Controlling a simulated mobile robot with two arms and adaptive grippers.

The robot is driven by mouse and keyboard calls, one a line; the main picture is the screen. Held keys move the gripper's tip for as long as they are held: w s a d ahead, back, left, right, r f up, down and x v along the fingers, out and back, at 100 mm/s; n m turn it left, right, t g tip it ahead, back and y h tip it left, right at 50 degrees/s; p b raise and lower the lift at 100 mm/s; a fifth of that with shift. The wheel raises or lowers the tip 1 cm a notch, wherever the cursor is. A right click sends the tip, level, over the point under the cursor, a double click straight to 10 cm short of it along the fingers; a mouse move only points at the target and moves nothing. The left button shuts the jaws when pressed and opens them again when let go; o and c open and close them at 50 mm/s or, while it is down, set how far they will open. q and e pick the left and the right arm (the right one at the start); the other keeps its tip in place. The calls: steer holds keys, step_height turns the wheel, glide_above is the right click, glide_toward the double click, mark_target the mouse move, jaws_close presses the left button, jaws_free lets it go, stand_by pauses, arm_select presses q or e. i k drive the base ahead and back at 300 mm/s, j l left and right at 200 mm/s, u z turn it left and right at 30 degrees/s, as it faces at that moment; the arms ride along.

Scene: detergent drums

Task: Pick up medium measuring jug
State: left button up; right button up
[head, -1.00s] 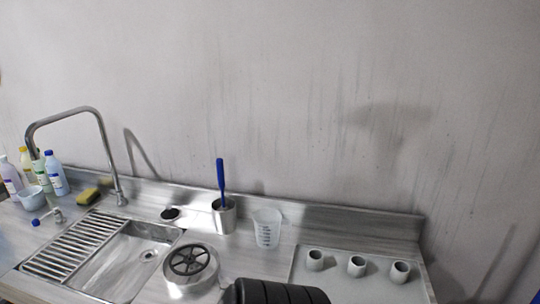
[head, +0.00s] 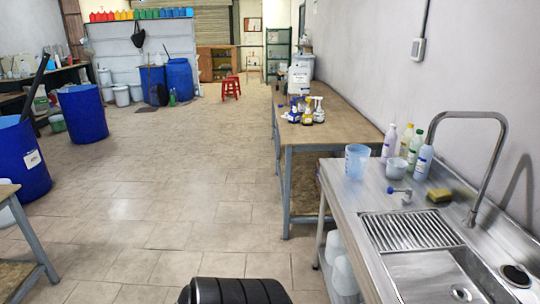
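A translucent pale blue jug (head: 356,160) stands upright at the far left corner of the steel sink counter (head: 350,205). Whether it is the medium measuring jug I cannot tell. A small whitish bowl-shaped jug or cup (head: 396,169) stands just right of it, in front of the bottles. No graduation marks can be made out on either. Neither of my grippers is in view.
Several bottles (head: 389,143), a yellow sponge (head: 439,195) and a curved tap (head: 497,165) stand on the counter. A wooden-topped table (head: 335,125) with spray bottles lies beyond. Blue drums (head: 82,113) stand left. The tiled floor (head: 190,200) between is clear.

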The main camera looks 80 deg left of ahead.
mark_target(357, 156)
steer(key=u, duration=1.85)
steer(key=z, duration=0.3)
steer(key=i+j+z, duration=0.3)
steer(key=z, duration=0.15)
steer(key=i+j+z, duration=0.2)
steer(key=j+z, duration=0.3)
steer(key=l, duration=0.1)
